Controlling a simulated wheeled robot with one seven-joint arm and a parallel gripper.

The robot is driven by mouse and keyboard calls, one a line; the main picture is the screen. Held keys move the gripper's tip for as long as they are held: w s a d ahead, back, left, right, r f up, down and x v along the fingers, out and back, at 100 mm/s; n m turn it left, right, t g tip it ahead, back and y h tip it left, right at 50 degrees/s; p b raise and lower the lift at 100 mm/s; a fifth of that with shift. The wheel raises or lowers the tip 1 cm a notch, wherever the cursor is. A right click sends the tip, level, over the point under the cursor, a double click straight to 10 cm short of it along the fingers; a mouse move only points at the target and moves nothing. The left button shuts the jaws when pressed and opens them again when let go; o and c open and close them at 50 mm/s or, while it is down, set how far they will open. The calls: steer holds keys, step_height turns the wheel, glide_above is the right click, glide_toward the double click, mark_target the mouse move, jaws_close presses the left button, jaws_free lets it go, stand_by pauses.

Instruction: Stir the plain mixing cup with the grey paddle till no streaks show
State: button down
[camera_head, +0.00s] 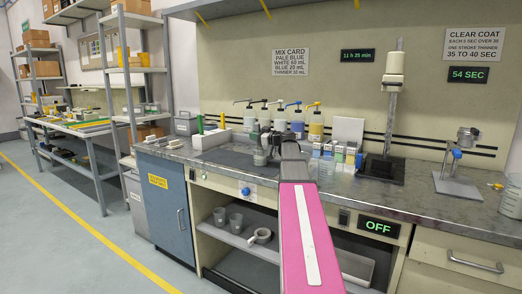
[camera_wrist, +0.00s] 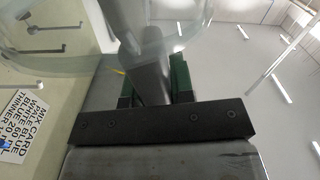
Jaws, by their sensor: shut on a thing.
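My gripper (camera_head: 264,150) is over the dark mat on the counter, partly hidden by my pink arm. In the wrist view its green-padded jaws (camera_wrist: 153,80) are shut on a grey flat handle, which looks like the grey paddle (camera_wrist: 149,72). The paddle's far end runs up toward a clear curved wall, which looks like a see-through cup (camera_wrist: 55,68). I cannot tell how deep the paddle is in it. The cup's contents and any streaks are not visible. In the head view a small grey shape shows below the gripper, too small to tell.
Pump bottles (camera_head: 297,121) stand behind the mat, and small jars (camera_head: 338,158) stand to its right. A black-based stand (camera_head: 380,168) and a clamp stand (camera_head: 457,165) are further right. A clear cup (camera_head: 511,197) is at the right edge.

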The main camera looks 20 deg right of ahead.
step_height(320, 180, up, 9)
steer(key=s+a, duration=0.1)
steer(key=shift+a, duration=0.2)
stand_by(0.7)
steer(key=shift+f, duration=0.15)
step_height(320, 180, up, 4)
stand_by(0.7)
